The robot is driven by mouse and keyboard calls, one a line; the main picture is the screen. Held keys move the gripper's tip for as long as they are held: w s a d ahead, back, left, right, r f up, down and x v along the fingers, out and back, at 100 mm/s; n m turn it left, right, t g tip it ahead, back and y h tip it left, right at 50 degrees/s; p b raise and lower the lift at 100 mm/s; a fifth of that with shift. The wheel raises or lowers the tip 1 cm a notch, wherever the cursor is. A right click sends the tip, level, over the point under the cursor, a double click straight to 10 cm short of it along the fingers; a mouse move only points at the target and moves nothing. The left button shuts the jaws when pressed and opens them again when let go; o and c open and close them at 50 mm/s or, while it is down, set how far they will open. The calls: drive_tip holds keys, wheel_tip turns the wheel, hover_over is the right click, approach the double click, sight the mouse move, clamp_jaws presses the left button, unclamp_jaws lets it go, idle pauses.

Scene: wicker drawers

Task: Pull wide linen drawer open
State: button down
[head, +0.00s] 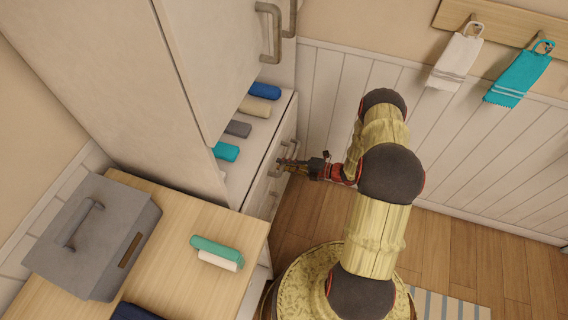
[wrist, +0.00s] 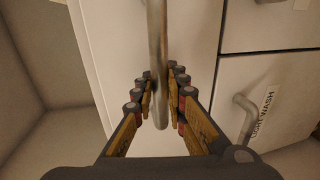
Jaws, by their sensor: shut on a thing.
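The wide drawer front (wrist: 110,30) is a pale panel that fills the middle of the wrist view. A long grey bar handle (wrist: 157,45) runs down across it. My gripper (wrist: 160,92) has its ribbed fingers on both sides of this bar and is shut on it. In the head view my gripper (head: 307,168) reaches left to the front of the white drawer unit (head: 263,180), at the handles. The fingertips are small there. I cannot tell from these views whether the drawer stands out from the unit.
A neighbouring drawer with a handle (wrist: 244,118) carries a "LIGHT WASH" label (wrist: 263,115). Rolled towels (head: 238,129) lie on the unit under a tall cabinet (head: 215,60). A wooden counter (head: 185,285) holds a grey box (head: 95,235). Towels hang on the wall.

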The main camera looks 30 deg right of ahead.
drive_tip(key=shift+s+d, duration=0.1)
drive_tip(key=f+v, duration=0.2)
drive_tip(key=v, duration=1)
drive_tip(key=s+f+p+v, duration=0.1)
drive_tip(key=f+v, duration=0.2)
drive_tip(key=v, duration=0.9)
drive_tip(key=shift+d, duration=0.35)
drive_tip(key=shift+f, duration=0.1)
drive_tip(key=c, duration=1.9)
unclamp_jaws()
drive_tip(key=shift+o, duration=0.4)
drive_tip(key=shift+d, duration=0.15)
drive_tip(key=v, duration=1.2)
